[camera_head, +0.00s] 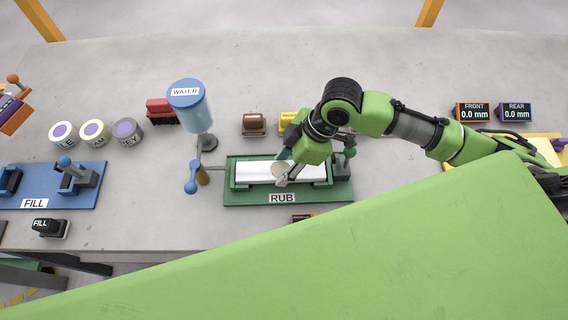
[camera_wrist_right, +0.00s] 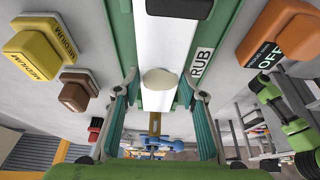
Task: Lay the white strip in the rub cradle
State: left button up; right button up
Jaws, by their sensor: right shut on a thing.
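The white strip (camera_head: 252,171) lies lengthwise between the rails of the green rub cradle (camera_head: 232,195), which carries a RUB label. A beige round patch shows on the strip's middle. My right gripper (camera_head: 284,177) is over the cradle's middle and shut on the strip. Whether the strip's underside touches the cradle floor is hidden. My left gripper is not in view.
A blue WATER container (camera_head: 196,112) and blue-knobbed lever (camera_head: 191,176) stand left of the cradle. A brown block (camera_head: 254,124) and yellow block (camera_head: 288,118) sit behind it. The blue FILL station (camera_head: 85,195) is at left; FRONT and REAR displays (camera_head: 472,112) are at right.

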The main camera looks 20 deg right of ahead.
jog(key=o, duration=1.4)
jog(key=shift+f, duration=0.1)
jog(key=shift+o, duration=0.2)
jog(key=v, duration=1.2)
jog(key=shift+b, duration=0.3)
